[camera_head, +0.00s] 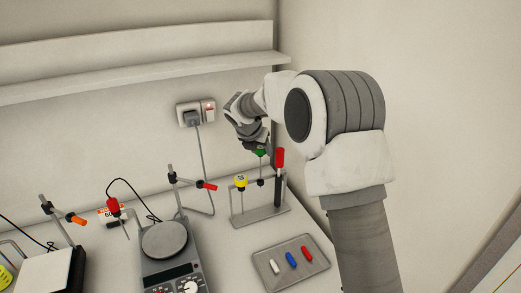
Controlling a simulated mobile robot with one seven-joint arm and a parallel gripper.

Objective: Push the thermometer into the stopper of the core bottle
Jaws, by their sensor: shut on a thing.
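My gripper (256,146) is at the back of the bench, above a grey metal rack (262,214). It is shut on a green-headed thermometer (260,153), whose thin stem points down toward the rack; I cannot tell if the stem is clear of it. A yellow-headed one (241,183) stands in the rack to the left. A taller red-topped piece (280,158) with a dark lower part stands to the right. The fingertips are small and partly hidden by my wrist. I cannot make out the core bottle or its stopper in this view.
A hot plate (165,240) with a clamp stand (185,181) is left of the rack. A tray (320,262) with white, blue and red pieces lies in front. A red probe (113,206) on a cable is farther left. A wall socket (195,113) and shelf (150,78) are behind.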

